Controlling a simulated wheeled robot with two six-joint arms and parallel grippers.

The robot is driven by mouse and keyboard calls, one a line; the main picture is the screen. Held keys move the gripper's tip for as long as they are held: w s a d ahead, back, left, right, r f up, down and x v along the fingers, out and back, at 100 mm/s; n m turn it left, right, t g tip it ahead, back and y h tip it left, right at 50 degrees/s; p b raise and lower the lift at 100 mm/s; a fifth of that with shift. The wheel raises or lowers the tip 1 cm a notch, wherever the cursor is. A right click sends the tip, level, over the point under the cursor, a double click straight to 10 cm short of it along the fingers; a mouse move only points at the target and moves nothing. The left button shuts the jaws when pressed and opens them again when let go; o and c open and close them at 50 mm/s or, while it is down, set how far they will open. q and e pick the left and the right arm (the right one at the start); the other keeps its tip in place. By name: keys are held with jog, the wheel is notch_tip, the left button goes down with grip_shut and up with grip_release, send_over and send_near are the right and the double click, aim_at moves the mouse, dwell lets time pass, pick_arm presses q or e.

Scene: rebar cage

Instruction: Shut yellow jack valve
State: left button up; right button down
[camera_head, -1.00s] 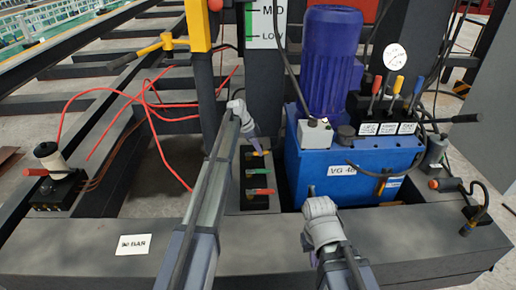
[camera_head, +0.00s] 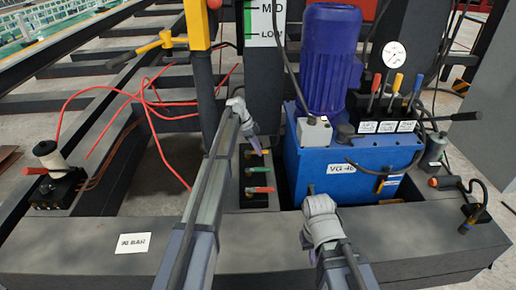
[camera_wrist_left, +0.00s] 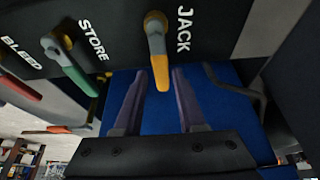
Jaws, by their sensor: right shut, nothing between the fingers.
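The yellow jack valve handle (camera_wrist_left: 157,48) hangs from its pivot under the word JACK in the left wrist view, pointing down toward my fingers. My left gripper (camera_wrist_left: 156,85) is open, its two purple fingers spread with the handle's lower end between their tips; contact cannot be told. In the head view my left gripper (camera_head: 254,147) is at the top of the valve block, partly hiding the yellow handle (camera_head: 262,153). My right gripper (camera_head: 307,240) is shut and empty, low in front of the blue tank, small and partly hidden by its wrist.
The green store handle (camera_wrist_left: 75,68) and red bleed handle (camera_wrist_left: 18,87) are beside the jack valve. The blue tank (camera_head: 345,170) with levers and gauge (camera_head: 394,55) stands close on the right. A hand pump (camera_head: 50,185) with red hoses is at the left.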

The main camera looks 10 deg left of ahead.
aim_at(251, 153)
pick_arm(q)
jog(key=shift+o, duration=0.8)
jog(key=shift+r, duration=0.1)
jog(key=p+v, duration=0.7)
jog(key=shift+a+r, duration=0.2)
jog(key=shift+r, duration=0.05)
